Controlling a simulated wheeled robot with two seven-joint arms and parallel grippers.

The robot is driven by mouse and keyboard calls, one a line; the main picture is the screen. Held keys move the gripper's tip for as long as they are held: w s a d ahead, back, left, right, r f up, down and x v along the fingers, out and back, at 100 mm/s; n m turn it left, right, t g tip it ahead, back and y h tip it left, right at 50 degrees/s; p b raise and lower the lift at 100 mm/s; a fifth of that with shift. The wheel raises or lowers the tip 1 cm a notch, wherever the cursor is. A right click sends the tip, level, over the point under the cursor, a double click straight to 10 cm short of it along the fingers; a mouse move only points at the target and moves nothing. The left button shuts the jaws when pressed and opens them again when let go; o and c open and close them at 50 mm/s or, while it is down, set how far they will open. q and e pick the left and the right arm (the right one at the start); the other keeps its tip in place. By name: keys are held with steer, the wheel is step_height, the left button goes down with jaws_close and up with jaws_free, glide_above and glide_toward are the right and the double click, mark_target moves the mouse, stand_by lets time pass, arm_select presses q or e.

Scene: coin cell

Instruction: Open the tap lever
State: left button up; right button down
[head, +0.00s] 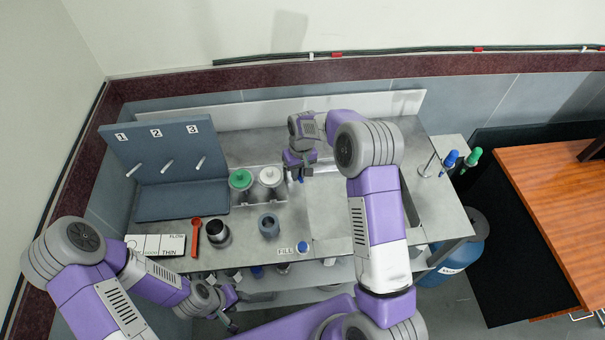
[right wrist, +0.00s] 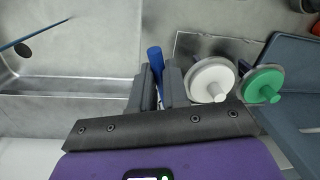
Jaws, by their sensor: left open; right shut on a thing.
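My right gripper (head: 297,175) points down over the back middle of the bench, just right of the white-topped knob. In the right wrist view its fingers (right wrist: 158,88) are shut on a narrow blue handle (right wrist: 154,56), whose end sticks out between them. A bit of blue also shows under the gripper in the head view. I cannot tell whether this handle is the tap lever; its lower part is hidden. Blue (head: 450,160) and green (head: 472,157) tap-like fittings stand at the bench's right end. My left gripper (head: 229,310) is open and empty below the bench's front edge.
Green (head: 241,180) and white (head: 271,177) round knobs stand left of my right gripper. A numbered blue-grey rack (head: 170,200) stands further left. A dark jar (head: 218,233), grey cup (head: 269,226) and blue-capped bottle (head: 302,247) stand near the front.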

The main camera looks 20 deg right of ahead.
steer(key=shift+w+d+r, duration=0.1)
stand_by(0.4)
steer(key=c, duration=1.4)
jaws_free()
